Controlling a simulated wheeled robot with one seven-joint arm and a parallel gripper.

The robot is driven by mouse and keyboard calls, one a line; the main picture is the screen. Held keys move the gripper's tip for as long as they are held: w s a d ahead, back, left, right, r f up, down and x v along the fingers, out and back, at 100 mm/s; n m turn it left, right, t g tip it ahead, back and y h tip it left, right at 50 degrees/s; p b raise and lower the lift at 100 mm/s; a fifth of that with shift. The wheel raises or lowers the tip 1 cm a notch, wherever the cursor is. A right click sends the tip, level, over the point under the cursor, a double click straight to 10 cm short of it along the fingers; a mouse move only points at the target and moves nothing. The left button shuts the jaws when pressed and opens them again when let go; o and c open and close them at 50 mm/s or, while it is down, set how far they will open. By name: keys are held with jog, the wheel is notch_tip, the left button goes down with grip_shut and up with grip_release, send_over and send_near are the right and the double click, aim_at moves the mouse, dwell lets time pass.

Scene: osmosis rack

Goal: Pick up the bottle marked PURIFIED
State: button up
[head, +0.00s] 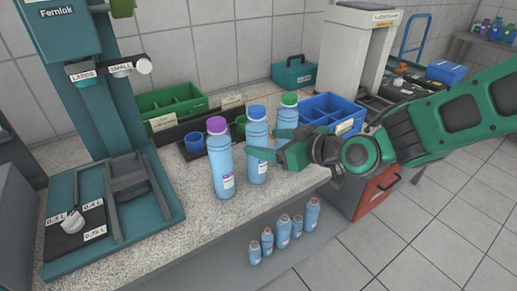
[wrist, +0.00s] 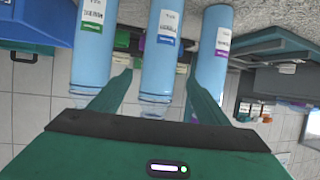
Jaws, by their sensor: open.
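Three light-blue bottles stand in a row on the counter: a purple-capped bottle (head: 221,165), a blue-capped bottle (head: 257,130) and a green-capped bottle (head: 287,118). In the wrist view, which looks upside down, their labels have a purple (wrist: 211,70), blue (wrist: 162,60) and green (wrist: 95,50) stripe. The label words are too small for me to read, so I cannot tell which says PURIFIED. My gripper (head: 268,143) is open, its fingers pointing left at the blue-capped bottle and partly hiding the green-capped one. In the wrist view the blue-striped bottle shows between the fingers (wrist: 162,84); contact is unclear.
A teal press-like stand (head: 112,200) is on the left. Behind the bottles are a dark rack with cups (head: 193,143), a green bin (head: 170,104) and a blue bin (head: 330,108). Several smaller bottles (head: 283,230) stand on a lower shelf. The counter front is clear.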

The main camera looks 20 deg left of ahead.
jog(key=shift+f+x, duration=0.15)
jog(key=shift+x, duration=1.25)
jog(key=shift+f+x, duration=0.15)
jog(key=shift+x, duration=1.25)
jog(key=shift+w+d, duration=0.1)
jog(key=shift+d, duration=0.15)
jog(key=c, duration=1.6)
jog(key=shift+r, duration=0.1)
